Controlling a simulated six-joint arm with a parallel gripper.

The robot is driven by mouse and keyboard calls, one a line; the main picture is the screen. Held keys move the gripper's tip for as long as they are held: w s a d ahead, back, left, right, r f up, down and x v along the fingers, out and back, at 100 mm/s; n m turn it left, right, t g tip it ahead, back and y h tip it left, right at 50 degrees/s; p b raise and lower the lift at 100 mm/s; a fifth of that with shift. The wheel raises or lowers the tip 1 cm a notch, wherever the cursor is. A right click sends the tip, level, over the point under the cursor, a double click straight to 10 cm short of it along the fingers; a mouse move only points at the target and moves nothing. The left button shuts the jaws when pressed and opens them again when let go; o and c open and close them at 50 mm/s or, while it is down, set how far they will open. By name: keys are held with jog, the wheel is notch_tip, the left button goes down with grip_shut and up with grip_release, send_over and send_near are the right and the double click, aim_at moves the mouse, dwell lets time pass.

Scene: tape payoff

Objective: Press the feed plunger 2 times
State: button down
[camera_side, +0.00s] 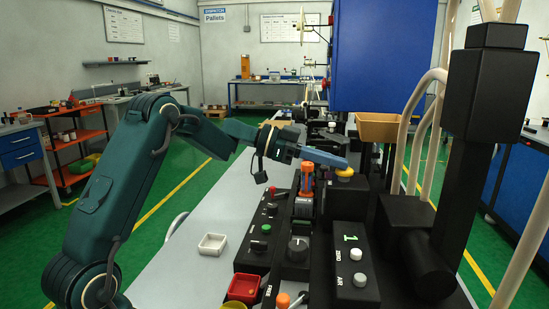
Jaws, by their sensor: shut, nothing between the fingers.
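A yellow domed cap (345,172), which looks like the feed plunger, sits on the black machine to the right of an orange-topped post. My gripper (340,162) reaches in from the left with its fingers shut and empty. Its tips lie just over the yellow cap. I cannot tell whether they touch it or how far the cap is pressed. A black box (351,273) in front shows a green digit 1 (351,238).
The orange-topped post (307,178) stands close under my gripper. A blue cabinet (385,55) and a thick black column (482,120) stand right.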

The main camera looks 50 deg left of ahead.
jog(key=r, duration=0.4)
jog(key=shift+s+a+r, duration=0.15)
jog(key=shift+s+a, duration=0.15)
jog(key=v, duration=0.9)
jog(key=shift+s, duration=0.1)
dwell(2.2)
